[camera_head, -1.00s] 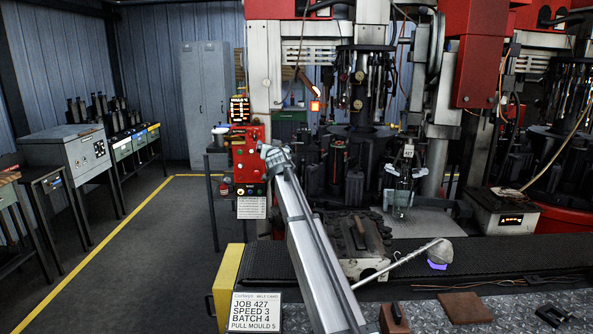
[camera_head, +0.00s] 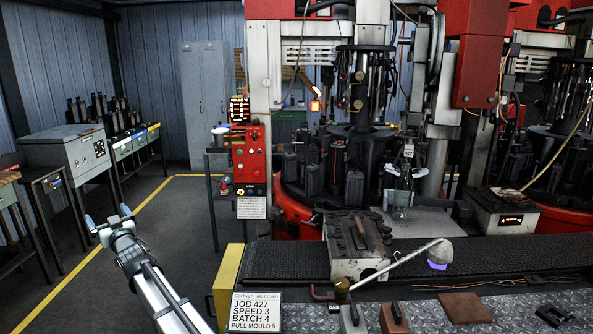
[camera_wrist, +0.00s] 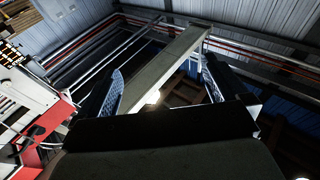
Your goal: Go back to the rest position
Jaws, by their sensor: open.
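My gripper (camera_head: 107,224) is at the lower left in the head view, raised over the floor and clear of the conveyor. Its two fingers stand apart with nothing between them. In the wrist view, the two fingers (camera_wrist: 160,88) are spread wide, with a ceiling beam and a lit lamp showing beyond them. My arm runs from the gripper down to the bottom edge of the head view.
A job card (camera_head: 257,312) stands at the yellow conveyor end (camera_head: 229,283). A dark mould block (camera_head: 357,245), a rod with a grey swab-like head (camera_head: 439,251) and tools lie to the right. The red machine (camera_head: 249,160) stands behind. Benches (camera_head: 68,150) line the left wall; the floor between is open.

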